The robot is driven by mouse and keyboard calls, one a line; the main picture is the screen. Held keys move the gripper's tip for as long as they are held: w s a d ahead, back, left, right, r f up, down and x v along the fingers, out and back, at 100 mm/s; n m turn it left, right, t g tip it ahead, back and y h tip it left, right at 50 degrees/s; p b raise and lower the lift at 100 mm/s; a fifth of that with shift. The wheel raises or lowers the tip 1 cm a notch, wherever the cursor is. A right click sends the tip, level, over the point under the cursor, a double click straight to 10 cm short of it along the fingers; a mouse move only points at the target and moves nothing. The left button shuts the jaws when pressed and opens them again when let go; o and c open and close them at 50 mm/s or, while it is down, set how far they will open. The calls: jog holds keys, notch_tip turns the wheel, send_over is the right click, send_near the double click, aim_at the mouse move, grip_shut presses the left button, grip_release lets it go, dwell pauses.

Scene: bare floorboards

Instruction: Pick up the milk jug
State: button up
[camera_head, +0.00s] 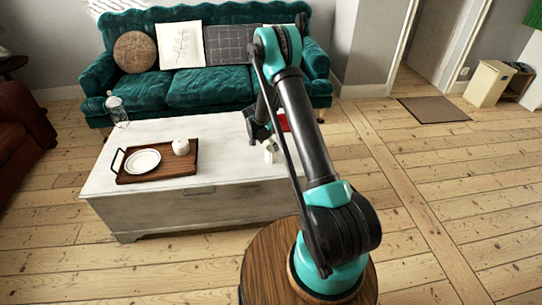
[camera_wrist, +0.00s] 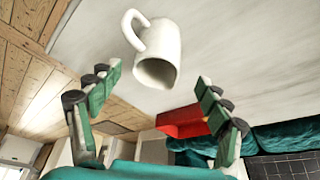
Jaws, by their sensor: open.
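The milk jug, a small white jug with a loop handle, stands on the pale table. It shows in the head view (camera_head: 270,151) beside the arm, and large in the wrist view (camera_wrist: 160,52), near the top. My gripper (camera_wrist: 153,78) is open, its green and black fingers spread to either side below the jug in the wrist view. Nothing is between the fingers, and the jug appears apart from them. In the head view my gripper (camera_head: 260,129) is just above the jug, partly hidden by my arm.
The pale table (camera_head: 225,145) also bears a wooden tray (camera_head: 128,178) with a white plate (camera_head: 143,161) and a white pot (camera_head: 181,147), plus a clear bottle (camera_head: 117,110). A red object (camera_wrist: 183,121) lies beyond the jug.

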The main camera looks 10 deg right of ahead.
aim_at(273, 153)
jog(key=shift+s+x, duration=0.2)
jog(key=shift+x, duration=3.55)
jog(key=shift+d, duration=0.1)
jog(key=shift+c, duration=0.5)
jog(key=c, duration=1.3)
jog(key=shift+r, duration=0.1)
